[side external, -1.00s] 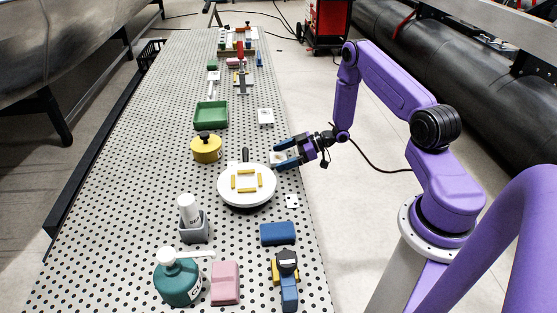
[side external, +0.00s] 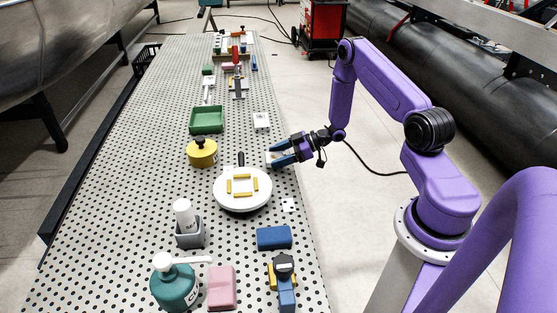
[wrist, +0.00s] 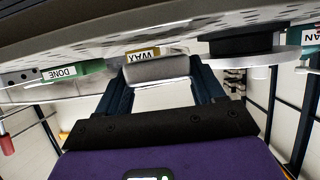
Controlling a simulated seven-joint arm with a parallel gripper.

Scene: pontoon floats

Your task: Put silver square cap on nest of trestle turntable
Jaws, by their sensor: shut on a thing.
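The trestle turntable (side external: 242,202) is a round white disc on a dark base, standing on the perforated table. Yellow strips (side external: 242,177) on its top frame a square nest, which looks empty. My gripper (side external: 275,156) is beyond and to the right of the disc in the side view, above the table's right edge. It is shut on the silver square cap (wrist: 158,69), seen as a grey block between the dark fingers in the wrist view. In the side view the cap is small and mostly hidden by the fingers. The turntable's dark base (wrist: 240,43) also shows upside down in the wrist view.
A black upright knob (side external: 241,159) stands at the disc's far edge. A grey holder with a white bottle (side external: 184,217), blue block (side external: 274,237) and teal bottle (side external: 174,286) are nearer.

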